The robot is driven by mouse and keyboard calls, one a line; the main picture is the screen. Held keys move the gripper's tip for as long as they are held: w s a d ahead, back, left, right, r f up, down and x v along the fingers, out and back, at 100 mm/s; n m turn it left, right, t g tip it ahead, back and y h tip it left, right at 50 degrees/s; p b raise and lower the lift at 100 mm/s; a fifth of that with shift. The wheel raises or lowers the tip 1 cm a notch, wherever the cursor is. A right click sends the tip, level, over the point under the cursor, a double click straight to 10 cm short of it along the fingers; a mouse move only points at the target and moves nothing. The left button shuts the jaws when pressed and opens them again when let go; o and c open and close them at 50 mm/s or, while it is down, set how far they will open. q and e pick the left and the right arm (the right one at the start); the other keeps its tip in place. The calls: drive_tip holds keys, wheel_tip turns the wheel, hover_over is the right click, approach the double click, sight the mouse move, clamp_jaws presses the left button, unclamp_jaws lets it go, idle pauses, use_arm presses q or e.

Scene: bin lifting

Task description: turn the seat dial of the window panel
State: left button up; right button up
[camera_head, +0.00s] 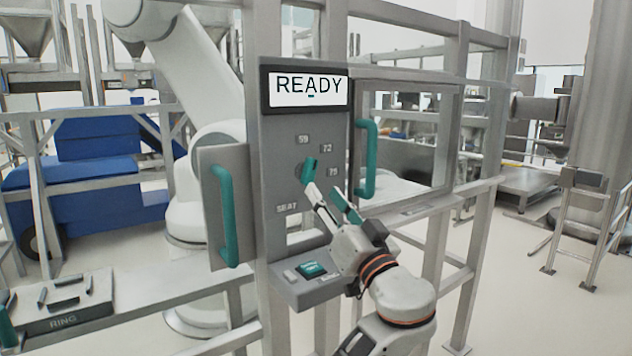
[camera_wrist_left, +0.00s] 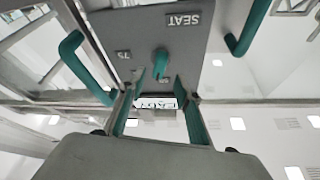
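The grey window panel (camera_head: 275,150) stands upright ahead, with a screen (camera_head: 308,88) reading READY. Its teal seat dial (camera_head: 309,169) sits mid-panel, among marks that look like 59, 72 and 75, with a SEAT label (camera_head: 287,208) below. The dial's handle is nearly upright in the head view. My left gripper (camera_head: 329,197) is open just in front of and below the dial. In the left wrist view the dial (camera_wrist_left: 160,64) shows beyond the gap between the spread fingers (camera_wrist_left: 157,88). I cannot tell whether a finger touches it. My right gripper is out of view.
Teal handles stand left (camera_head: 226,215) and right (camera_head: 367,158) of the dial. A ledge with a teal button (camera_head: 312,268) juts out below. A frame post (camera_head: 470,130) stands to the right. A tray marked RING (camera_head: 64,316) is at lower left.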

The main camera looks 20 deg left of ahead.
sight(312, 176)
use_arm(q)
drive_tip(key=x, duration=0.7)
drive_tip(key=shift+c, duration=0.3)
clamp_jaws()
